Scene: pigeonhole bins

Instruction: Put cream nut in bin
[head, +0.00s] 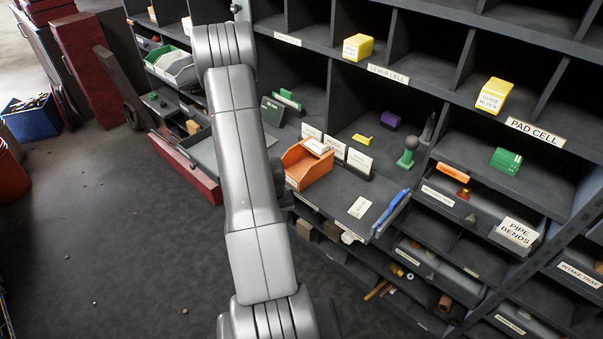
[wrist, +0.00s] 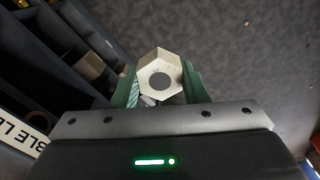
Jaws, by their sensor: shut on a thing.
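The cream nut (wrist: 150,63) is a six-sided ring with a round hole, seen face-on in the wrist view. My gripper (wrist: 160,84) is shut on it, with one green finger on each side. Floor and shelf compartments show beyond the nut. In the head view my own arm hides the gripper and the nut. An orange open bin (head: 308,168) stands on the shelf unit just right of my arm, with a pale card or block at its upper edge. I cannot tell how far the nut is from this bin.
The dark pigeonhole unit (head: 415,103) fills the right, with labelled cells holding yellow, green and purple pieces. Its dividers and shelf edges stand close to my arm. A blue crate (head: 32,117) sits on the otherwise mostly clear floor.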

